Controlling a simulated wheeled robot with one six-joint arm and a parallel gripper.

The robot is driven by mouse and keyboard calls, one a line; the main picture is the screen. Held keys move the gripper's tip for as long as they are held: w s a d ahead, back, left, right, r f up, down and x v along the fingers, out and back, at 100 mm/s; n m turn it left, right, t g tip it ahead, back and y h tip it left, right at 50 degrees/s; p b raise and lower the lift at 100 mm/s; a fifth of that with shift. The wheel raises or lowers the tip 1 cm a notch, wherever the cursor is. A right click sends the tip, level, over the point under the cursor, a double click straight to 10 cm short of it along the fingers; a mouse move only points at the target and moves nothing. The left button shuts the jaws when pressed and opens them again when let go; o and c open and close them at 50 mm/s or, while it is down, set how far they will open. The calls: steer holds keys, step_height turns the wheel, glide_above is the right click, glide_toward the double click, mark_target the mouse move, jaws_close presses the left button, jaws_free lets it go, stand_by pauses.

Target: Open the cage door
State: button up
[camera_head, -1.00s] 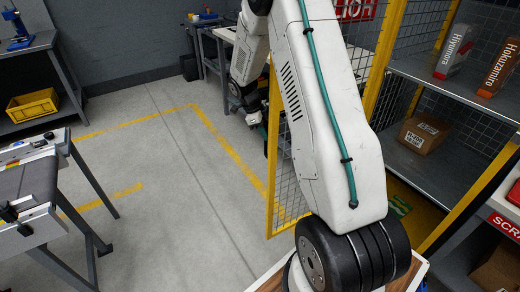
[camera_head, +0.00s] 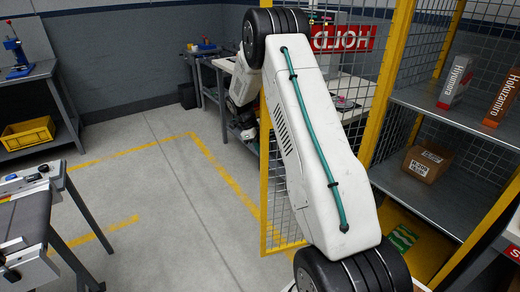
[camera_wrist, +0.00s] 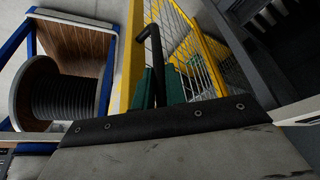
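The cage door (camera_head: 264,170) is a yellow-framed wire mesh panel. In the head view it stands swung out from the yellow post, and the cage front to its right is open. My arm covers much of it. In the wrist view the door's yellow frame (camera_wrist: 131,55) and a black bent handle (camera_wrist: 156,62) are straight ahead. The handle runs down close to my gripper's front edge, with teal pieces on either side of it. I cannot tell whether the fingers grip it.
Inside the cage, shelves (camera_head: 440,110) hold boxes (camera_head: 424,164). A workbench (camera_head: 215,65) stands behind the door. A conveyor-like stand (camera_head: 30,225) is at left. A cable spool (camera_wrist: 60,95) is at left in the wrist view. The grey floor between has free room.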

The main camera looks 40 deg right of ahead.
steer(key=o, duration=0.4)
steer(key=shift+s+d, duration=0.25)
steer(key=shift+d, duration=0.1)
steer(key=shift+w+a, duration=0.15)
steer(key=shift+a, duration=0.15)
steer(key=v, duration=0.7)
steer(key=shift+w+r, duration=0.15)
steer(key=shift+r, duration=0.2)
